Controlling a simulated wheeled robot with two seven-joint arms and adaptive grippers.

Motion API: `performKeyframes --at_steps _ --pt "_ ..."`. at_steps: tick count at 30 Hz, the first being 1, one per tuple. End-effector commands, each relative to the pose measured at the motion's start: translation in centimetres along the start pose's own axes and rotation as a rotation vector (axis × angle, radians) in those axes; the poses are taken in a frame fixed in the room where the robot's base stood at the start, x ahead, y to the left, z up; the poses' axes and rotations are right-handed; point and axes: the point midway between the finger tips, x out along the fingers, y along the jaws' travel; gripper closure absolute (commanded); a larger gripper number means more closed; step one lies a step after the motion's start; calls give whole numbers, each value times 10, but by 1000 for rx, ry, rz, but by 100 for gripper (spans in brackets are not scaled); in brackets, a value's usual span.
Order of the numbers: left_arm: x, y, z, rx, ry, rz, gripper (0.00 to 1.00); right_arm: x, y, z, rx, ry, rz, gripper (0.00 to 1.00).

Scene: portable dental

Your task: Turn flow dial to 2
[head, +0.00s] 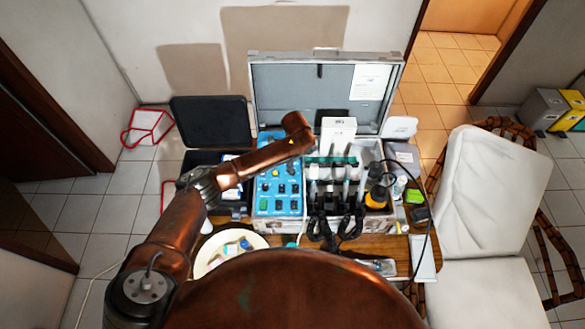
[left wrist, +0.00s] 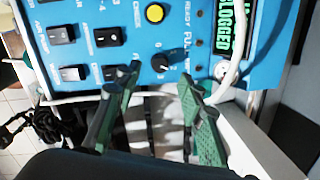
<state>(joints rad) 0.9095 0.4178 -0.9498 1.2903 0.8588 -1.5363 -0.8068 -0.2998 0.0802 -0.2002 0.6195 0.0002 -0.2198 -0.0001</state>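The blue control panel (head: 266,205) stands on the left side of the open case. It fills the top of the left wrist view (left wrist: 75,12), with black rocker switches (left wrist: 107,36), a yellow button (left wrist: 155,13) and a black round knob (left wrist: 160,62) near its lower edge. My left gripper (left wrist: 159,78) is open, with its green fingers on either side just below the knob. I cannot tell whether they touch it, nor the knob's setting. In the head view my left arm reaches over the panel; its fingers cannot be made out. My right gripper is not in view.
The case's raised lid (head: 290,85) stands behind. Corded handpieces (head: 335,190) fill the case right of the panel. A white cable (left wrist: 236,60) crosses the panel beside the gripper. A round white plate (head: 215,262) lies in front, and a white chair (head: 490,190) stands at right.

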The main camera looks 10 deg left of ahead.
Motion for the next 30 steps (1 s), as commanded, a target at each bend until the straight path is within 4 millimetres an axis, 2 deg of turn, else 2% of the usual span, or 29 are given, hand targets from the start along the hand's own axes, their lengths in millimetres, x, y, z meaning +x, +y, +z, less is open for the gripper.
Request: performKeyframes --at_steps 1,6,12,30 --pt "-12 -1 0 1 2 -3 64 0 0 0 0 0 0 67" --pt "-43 -1 0 1 1 -3 64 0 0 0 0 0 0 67" --pt "-62 0 0 1 1 1 64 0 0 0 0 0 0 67" --pt "-65 0 0 1 0 0 64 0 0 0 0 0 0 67"
